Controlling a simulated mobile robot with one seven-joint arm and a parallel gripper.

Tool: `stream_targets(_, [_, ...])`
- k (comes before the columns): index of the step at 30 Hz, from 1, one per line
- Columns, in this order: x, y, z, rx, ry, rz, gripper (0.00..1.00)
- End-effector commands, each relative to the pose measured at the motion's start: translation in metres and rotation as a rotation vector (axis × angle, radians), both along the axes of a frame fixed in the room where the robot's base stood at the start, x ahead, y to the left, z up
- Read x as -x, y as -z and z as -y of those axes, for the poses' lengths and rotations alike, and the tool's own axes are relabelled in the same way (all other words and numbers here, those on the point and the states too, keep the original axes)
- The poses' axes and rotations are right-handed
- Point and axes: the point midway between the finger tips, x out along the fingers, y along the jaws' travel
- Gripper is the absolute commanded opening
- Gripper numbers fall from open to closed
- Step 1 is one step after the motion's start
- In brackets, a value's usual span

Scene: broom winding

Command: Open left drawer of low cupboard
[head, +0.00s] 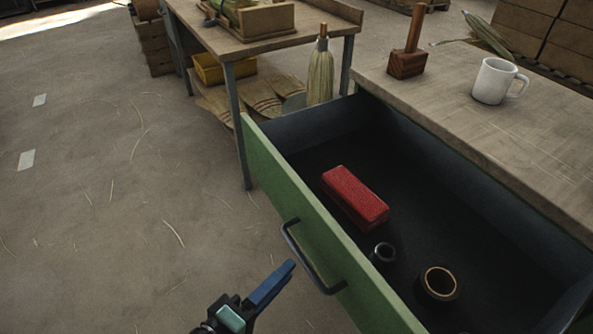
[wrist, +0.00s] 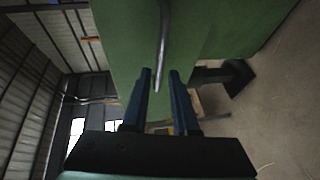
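The green-fronted drawer (head: 300,215) of the low cupboard (head: 480,115) is pulled far out, and its dark inside is in plain view. Its dark bar handle (head: 305,262) is on the front face. The handle also shows in the wrist view (wrist: 164,40), against the green front (wrist: 215,35). My gripper (head: 290,266) is just outside the handle in the head view, apparently clear of it. In the wrist view its two blue fingers (wrist: 160,72) are apart, with the handle seen between and beyond their tips. The gripper holds nothing.
In the drawer are a red block (head: 355,196), a small dark ring (head: 383,253) and a round roll (head: 439,283). A white mug (head: 495,81) and a wooden block with a handle (head: 407,62) stand on the cupboard top. A workbench (head: 255,45) stands behind. The floor at left is mostly clear.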

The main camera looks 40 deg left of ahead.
Motion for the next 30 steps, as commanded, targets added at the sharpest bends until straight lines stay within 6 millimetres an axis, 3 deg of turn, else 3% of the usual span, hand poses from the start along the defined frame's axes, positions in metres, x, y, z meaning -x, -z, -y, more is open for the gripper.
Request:
stream_targets(6, [0.045,-0.008,0.002,0.001,-0.002,-0.003,0.27])
stream_targets(12, [0.066,-0.013,0.003,0.000,-0.001,0.000,0.27])
stream_targets(30, [0.069,-0.013,0.004,-0.001,0.000,0.001,0.27])
